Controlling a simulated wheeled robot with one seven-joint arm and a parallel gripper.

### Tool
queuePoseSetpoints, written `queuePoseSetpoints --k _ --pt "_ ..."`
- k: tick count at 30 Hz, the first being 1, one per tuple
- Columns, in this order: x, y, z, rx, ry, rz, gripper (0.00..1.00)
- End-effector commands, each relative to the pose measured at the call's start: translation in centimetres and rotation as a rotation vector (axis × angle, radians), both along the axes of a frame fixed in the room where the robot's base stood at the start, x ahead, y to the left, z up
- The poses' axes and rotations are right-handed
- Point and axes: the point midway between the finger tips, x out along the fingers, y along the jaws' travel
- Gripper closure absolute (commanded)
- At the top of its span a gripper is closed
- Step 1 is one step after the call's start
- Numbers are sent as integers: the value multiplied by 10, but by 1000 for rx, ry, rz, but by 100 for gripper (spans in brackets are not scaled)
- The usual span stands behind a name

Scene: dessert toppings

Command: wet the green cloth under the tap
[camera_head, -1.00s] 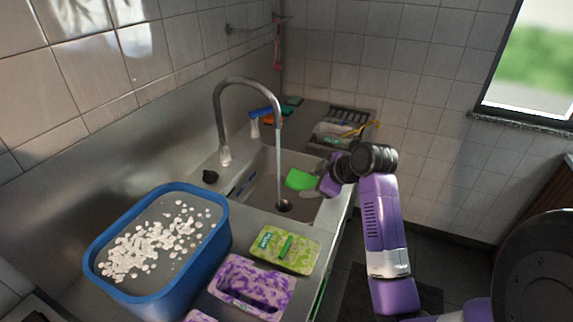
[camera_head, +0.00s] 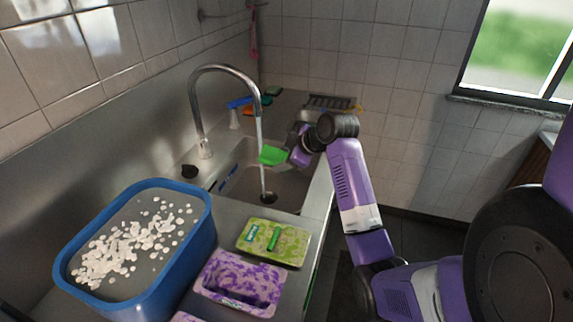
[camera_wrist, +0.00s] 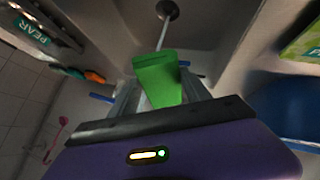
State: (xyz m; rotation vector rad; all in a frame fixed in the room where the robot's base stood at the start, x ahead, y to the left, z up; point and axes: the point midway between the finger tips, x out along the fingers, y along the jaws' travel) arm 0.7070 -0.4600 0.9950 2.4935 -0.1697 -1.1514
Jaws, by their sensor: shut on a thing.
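The green cloth (camera_head: 272,155) is held over the sink basin (camera_head: 288,190). My gripper (camera_head: 291,150) is shut on it; the wrist view shows the cloth (camera_wrist: 160,80) between the fingers. The curved metal tap (camera_head: 194,110) runs, and its water stream (camera_head: 260,150) falls toward the drain (camera_head: 268,198). In the head view the cloth's left end meets the stream's line. In the wrist view the stream (camera_wrist: 162,35) runs toward the cloth's edge. I cannot tell whether the cloth is wet.
A blue tub (camera_head: 205,225) with white pieces stands at the front left. A green-patterned tray (camera_head: 290,244) and a purple-patterned tray (camera_head: 218,268) lie before the sink. A dark rack (camera_head: 332,102) and small coloured items (camera_head: 240,103) are behind it.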

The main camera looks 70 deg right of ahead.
Motion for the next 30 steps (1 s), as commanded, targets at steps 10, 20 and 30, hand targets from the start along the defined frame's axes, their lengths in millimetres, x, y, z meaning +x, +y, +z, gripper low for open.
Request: queuePoseSetpoints --k 10,20,30 --pt "21 -24 -8 -2 0 0 77" --pt "40 -45 -13 -1 0 -1 77" --pt "50 -57 -15 -1 0 -1 77"
